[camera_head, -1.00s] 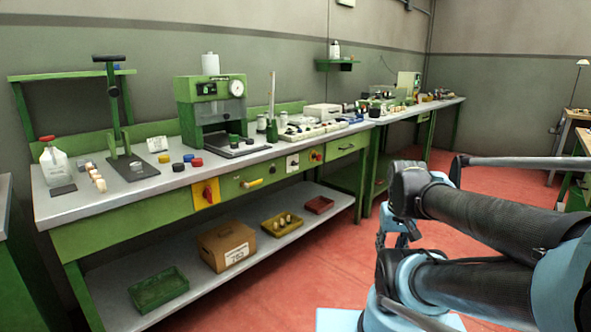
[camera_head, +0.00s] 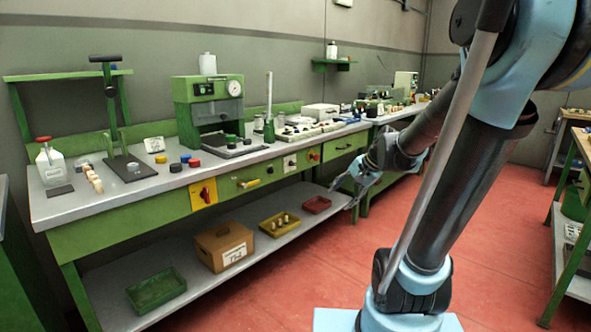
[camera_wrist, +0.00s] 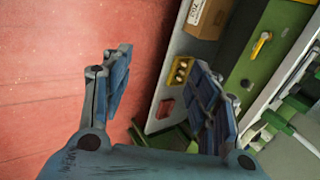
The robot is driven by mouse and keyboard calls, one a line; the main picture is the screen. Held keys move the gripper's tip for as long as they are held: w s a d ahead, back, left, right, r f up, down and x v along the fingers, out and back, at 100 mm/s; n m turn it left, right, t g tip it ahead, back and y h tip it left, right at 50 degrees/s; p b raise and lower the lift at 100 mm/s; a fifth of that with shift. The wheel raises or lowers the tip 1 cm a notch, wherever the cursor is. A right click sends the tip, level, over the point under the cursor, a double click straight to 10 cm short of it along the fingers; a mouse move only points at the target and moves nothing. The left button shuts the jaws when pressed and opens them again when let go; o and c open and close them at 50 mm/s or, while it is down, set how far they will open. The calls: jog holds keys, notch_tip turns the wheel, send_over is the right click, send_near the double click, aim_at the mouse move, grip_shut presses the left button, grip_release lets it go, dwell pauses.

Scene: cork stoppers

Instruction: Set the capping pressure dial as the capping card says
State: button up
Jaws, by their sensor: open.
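My gripper (camera_head: 345,194) is open and empty in front of the bench's right part, below the drawer; it also shows in the wrist view (camera_wrist: 158,78). Small controls sit along the bench's green front: a white plate with a dark knob (camera_head: 290,162), a red knob (camera_head: 313,156), and a yellow panel with a red switch (camera_head: 205,194). A green machine (camera_head: 187,89) with a round white gauge (camera_head: 234,88) stands on the bench. A small white card (camera_head: 154,145) stands near the green press. I cannot tell which control is the capping pressure dial, and no writing is legible.
A yellow handle (camera_head: 249,183) sticks out from the bench front. The lower shelf holds a cardboard box (camera_head: 223,247), a yellow tray (camera_head: 280,225), a red tray (camera_head: 317,205) and a green tray (camera_head: 156,290). The red floor (camera_head: 300,285) before the bench is clear.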

jog(key=w+a+r+m+t+y, duration=0.1)
jog(key=w+a+m, duration=0.1)
jog(key=w, duration=0.4)
jog(key=w+a+r+m+y, duration=0.1)
jog(key=w+a+m+y, duration=0.15)
jog(key=w, duration=0.35)
jog(key=m+t+y, duration=0.5)
jog(key=m+t, duration=0.1)
jog(key=m, duration=1)
send_near(294, 165)
jog(key=x, duration=0.9)
jog(key=shift+a, duration=0.1)
jog(key=shift+c, duration=0.6)
jog(key=c, duration=0.9)
jog(key=shift+c, duration=0.2)
